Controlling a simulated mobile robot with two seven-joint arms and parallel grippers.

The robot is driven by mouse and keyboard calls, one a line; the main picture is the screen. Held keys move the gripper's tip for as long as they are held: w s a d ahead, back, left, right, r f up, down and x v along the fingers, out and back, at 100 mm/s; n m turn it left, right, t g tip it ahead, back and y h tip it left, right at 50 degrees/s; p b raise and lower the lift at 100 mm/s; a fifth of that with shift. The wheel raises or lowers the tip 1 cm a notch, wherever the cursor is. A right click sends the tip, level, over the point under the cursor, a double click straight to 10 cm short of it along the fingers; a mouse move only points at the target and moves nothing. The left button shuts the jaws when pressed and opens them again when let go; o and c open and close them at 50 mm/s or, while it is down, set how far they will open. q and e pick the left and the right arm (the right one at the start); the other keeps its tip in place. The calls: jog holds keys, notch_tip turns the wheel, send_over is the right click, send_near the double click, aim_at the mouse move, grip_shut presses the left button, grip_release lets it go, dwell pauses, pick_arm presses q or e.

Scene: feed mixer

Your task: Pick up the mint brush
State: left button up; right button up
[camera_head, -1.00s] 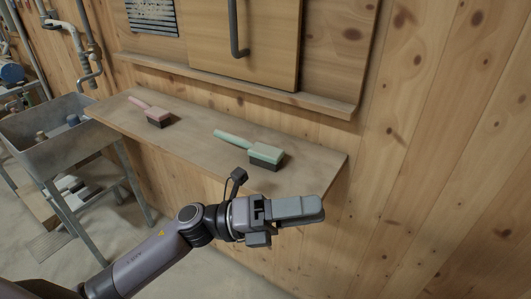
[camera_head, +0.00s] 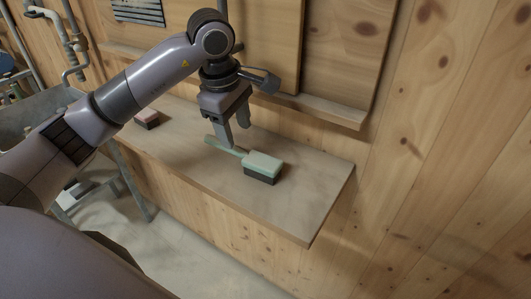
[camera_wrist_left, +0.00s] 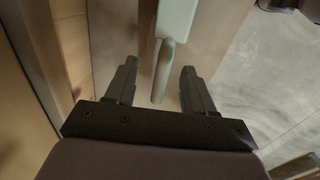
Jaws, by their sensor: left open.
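The mint brush (camera_head: 262,164) lies on the wooden shelf (camera_head: 310,190), its dark bristles down and its handle pointing to the left. My left gripper (camera_head: 234,138) is open and points down over the handle. In the left wrist view the mint handle (camera_wrist_left: 163,72) runs between the two fingers of the left gripper (camera_wrist_left: 158,85), with a gap on both sides. Part of the brush head (camera_wrist_left: 177,18) shows at the top of that view. I cannot tell how far above the handle the fingertips are. My right gripper is not in view.
A pink brush (camera_head: 147,120) lies farther left on the shelf, partly hidden by my left arm. A wooden wall with a ledge (camera_head: 330,110) stands behind the shelf. A grey metal sink (camera_head: 40,112) is at the left. The shelf's right end is clear.

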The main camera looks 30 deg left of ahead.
aim_at(237, 147)
pick_arm(q)
jog(key=shift+s+f, duration=0.15)
jog(key=shift+f, duration=0.8)
jog(key=shift+w+a+f+p, duration=0.1)
jog(key=shift+f+p, duration=0.15)
jog(key=shift+f, duration=0.55)
jog(key=shift+w+d+f+p, duration=0.1)
jog(key=shift+w+f+p, duration=0.1)
jog(key=shift+f, duration=0.65)
jog(key=shift+w+a+f+p, duration=0.1)
jog(key=shift+f+p, duration=0.15)
jog(key=shift+f, duration=0.55)
grip_shut()
jog(key=shift+r, duration=0.15)
notch_tip(237, 147, up, 10)
jog(key=shift+f+b, duration=0.1)
jog(key=shift+b, duration=0.4)
